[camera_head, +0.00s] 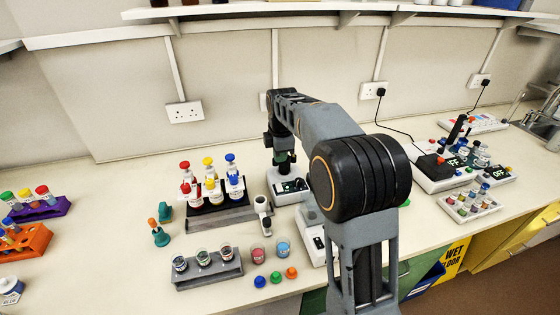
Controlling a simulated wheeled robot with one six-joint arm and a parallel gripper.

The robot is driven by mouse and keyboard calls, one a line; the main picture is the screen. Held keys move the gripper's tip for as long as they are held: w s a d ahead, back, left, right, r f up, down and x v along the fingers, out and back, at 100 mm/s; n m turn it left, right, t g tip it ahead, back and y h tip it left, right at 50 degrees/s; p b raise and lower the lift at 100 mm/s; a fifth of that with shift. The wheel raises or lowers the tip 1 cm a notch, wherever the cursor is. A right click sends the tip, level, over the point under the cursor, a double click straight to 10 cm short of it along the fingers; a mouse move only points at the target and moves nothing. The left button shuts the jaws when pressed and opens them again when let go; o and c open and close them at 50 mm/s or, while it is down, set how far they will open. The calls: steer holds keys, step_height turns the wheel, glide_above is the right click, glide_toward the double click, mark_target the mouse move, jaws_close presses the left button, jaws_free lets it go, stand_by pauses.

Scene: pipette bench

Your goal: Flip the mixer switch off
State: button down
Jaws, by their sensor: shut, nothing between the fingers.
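A white bench device with a dark front panel (291,187) stands mid-bench below my gripper; it looks like the mixer. Small light marks show on its panel, but the switch and its position are too small to make out. My gripper (283,161) points down just above the back of this device. It is shut and empty. I cannot tell whether its fingertips touch the device. My arm hides part of the bench to the right of it.
A rack of red, yellow and blue capped bottles (221,213) stands left of the device. A grey rack of small cups (207,270) sits in front. Coloured caps (275,278) lie nearby. Devices with displays (453,162) stand at the right. Purple (38,211) and orange racks (25,244) are far left.

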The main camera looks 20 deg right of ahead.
mark_target(278, 185)
steer(key=shift+w, duration=0.1)
stand_by(0.3)
steer(key=shift+w+r+b, duration=0.2)
steer(key=shift+w+b, duration=0.3)
steer(key=shift+b, duration=0.15)
steer(key=shift+f, duration=0.1)
steer(key=f, duration=0.4)
steer(key=w+f+p, duration=0.1)
steer(key=f, duration=0.4)
steer(key=f+p, duration=0.1)
steer(key=f, duration=0.3)
steer(key=shift+w+f, duration=0.35)
steer(key=shift+f, duration=0.05)
